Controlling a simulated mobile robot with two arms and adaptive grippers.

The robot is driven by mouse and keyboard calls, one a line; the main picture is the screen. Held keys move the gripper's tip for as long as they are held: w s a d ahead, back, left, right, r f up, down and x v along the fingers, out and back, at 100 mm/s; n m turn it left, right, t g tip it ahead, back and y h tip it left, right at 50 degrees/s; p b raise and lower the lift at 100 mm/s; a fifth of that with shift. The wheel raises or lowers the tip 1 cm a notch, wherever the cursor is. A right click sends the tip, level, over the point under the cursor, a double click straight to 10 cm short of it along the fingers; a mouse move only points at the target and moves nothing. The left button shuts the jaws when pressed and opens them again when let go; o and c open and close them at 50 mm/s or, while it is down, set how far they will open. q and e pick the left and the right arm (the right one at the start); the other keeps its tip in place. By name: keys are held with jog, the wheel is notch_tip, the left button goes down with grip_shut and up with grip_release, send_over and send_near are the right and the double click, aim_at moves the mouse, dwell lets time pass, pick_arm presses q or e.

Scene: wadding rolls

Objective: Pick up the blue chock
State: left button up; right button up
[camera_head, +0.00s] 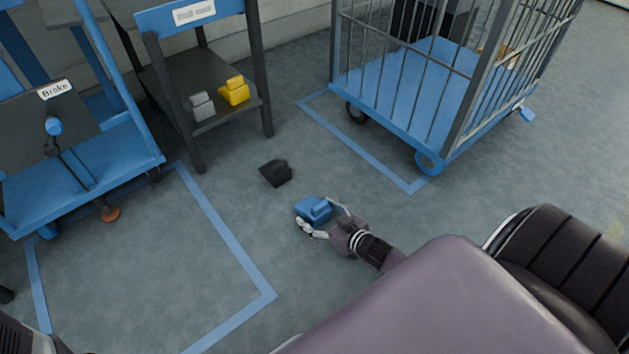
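The blue chock (313,208) is on the floor in the middle of the picture. My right gripper (318,213) is at the chock, its arm coming in from the lower right. Its two fingers are spread, one at the chock's near left side and one at its right side. I cannot tell whether either finger touches it. My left gripper is not in view.
A black chock (276,172) lies on the floor just beyond. A grey chock (202,106) and a yellow chock (234,91) sit on a dark shelf (190,75). A blue cage trolley (415,95) stands right, a blue cart (100,165) left.

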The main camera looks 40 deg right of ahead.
jog(key=shift+w+f, duration=0.15)
jog(key=shift+w, duration=0.35)
jog(key=shift+c, duration=0.3)
jog(key=c, duration=1.5)
